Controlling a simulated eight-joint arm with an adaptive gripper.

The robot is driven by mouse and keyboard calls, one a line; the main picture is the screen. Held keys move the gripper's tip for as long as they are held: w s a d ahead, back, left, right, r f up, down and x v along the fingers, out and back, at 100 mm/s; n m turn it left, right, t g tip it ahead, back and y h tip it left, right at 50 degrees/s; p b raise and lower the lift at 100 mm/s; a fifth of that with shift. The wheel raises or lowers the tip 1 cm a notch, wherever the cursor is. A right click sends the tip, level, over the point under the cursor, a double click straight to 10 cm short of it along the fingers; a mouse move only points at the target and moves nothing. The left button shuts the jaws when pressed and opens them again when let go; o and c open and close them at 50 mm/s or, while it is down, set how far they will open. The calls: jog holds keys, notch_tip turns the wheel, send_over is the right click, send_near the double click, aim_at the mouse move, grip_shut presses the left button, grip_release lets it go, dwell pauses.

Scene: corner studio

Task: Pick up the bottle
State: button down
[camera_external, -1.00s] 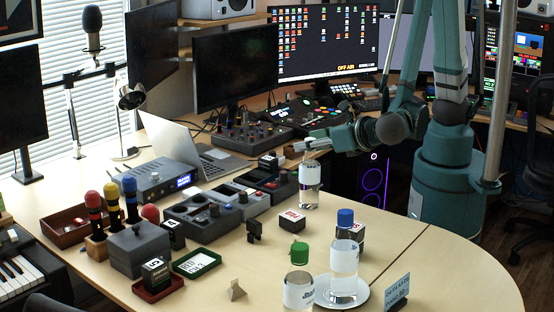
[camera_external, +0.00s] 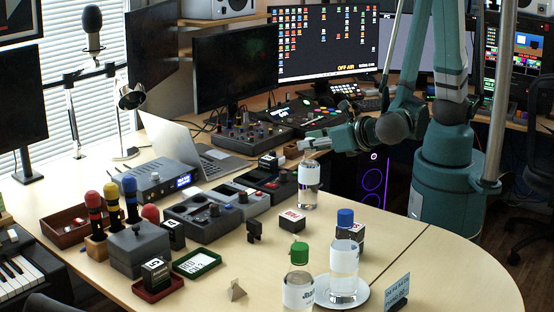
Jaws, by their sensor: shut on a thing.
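A clear bottle (camera_external: 309,184) with a white label stands upright near the middle of the desk, in front of my arm. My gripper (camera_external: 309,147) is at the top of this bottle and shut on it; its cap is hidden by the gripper. I cannot tell whether the bottle's base touches the desk. Two other bottles stand nearer the camera: a blue-capped bottle (camera_external: 344,262) on a white saucer (camera_external: 322,292), and a green-capped bottle (camera_external: 298,283) beside it to the left.
A dark block (camera_external: 357,233) is behind the blue-capped bottle. Grey control panels (camera_external: 205,217) and a laptop (camera_external: 185,140) lie to the left. A small sign (camera_external: 396,290) stands at the front right. The desk's right part is clear.

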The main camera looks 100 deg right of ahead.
jog(key=shift+r, duration=0.15)
dwell(0.3)
jog(key=shift+r+p, duration=1.6)
jog(key=shift+r, duration=3.25)
jog(key=shift+w, duration=0.1)
